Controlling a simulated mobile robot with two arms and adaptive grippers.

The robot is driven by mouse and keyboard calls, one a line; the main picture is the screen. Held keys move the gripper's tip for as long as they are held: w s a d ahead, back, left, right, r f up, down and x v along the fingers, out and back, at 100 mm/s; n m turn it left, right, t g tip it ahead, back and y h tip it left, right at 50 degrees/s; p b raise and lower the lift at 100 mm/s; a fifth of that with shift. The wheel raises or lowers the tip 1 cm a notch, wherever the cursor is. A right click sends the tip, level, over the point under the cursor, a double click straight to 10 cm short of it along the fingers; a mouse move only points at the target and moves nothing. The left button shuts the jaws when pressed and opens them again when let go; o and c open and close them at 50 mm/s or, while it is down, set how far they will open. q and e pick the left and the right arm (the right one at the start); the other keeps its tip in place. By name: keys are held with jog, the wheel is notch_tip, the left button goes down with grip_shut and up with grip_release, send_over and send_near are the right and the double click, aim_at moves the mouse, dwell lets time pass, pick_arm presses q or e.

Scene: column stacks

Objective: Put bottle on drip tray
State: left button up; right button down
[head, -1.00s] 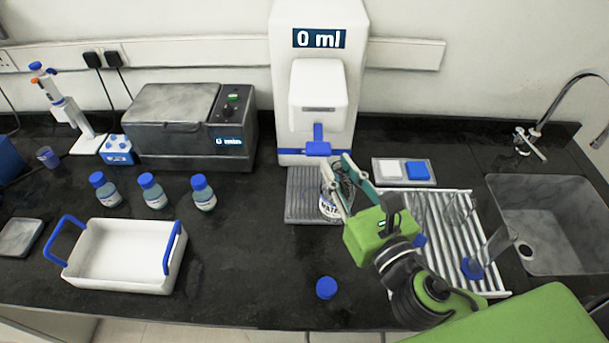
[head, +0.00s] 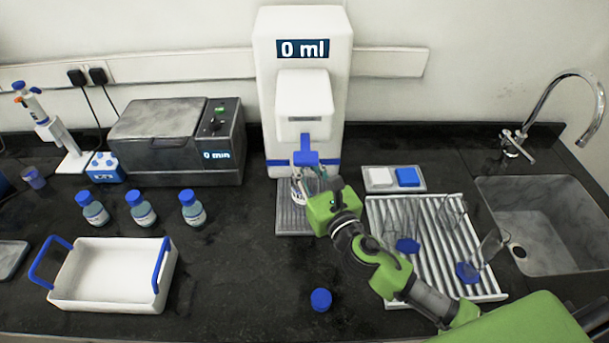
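The bottle (head: 298,197), with a pale printed label, is at the dispenser, over the drip tray, beneath the blue nozzle (head: 305,157). It is largely hidden by my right gripper (head: 306,184), whose fingers are around it, shut on it. I cannot tell whether the bottle's base touches the tray. The grey ribbed drip tray (head: 290,222) lies at the foot of the white dispenser (head: 302,45), which reads 0 ml. My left gripper is not in view.
A loose blue cap (head: 321,299) lies at the front. A ribbed drying rack (head: 440,285) with glassware is right of my arm, near the sink (head: 540,225). Several capped bottles (head: 139,209) stand behind a white basket (head: 112,275).

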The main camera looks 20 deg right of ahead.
jog(key=f, duration=0.3)
jog(key=shift+w+f+b, duration=0.15)
jog(key=shift+w+b, duration=0.15)
jog(key=shift+w, duration=0.05)
jog(key=shift+f, duration=0.2)
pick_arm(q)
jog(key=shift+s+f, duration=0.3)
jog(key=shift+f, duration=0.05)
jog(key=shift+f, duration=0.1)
pick_arm(e)
jog(key=shift+f, duration=0.1)
jog(key=c, duration=1.8)
grip_release()
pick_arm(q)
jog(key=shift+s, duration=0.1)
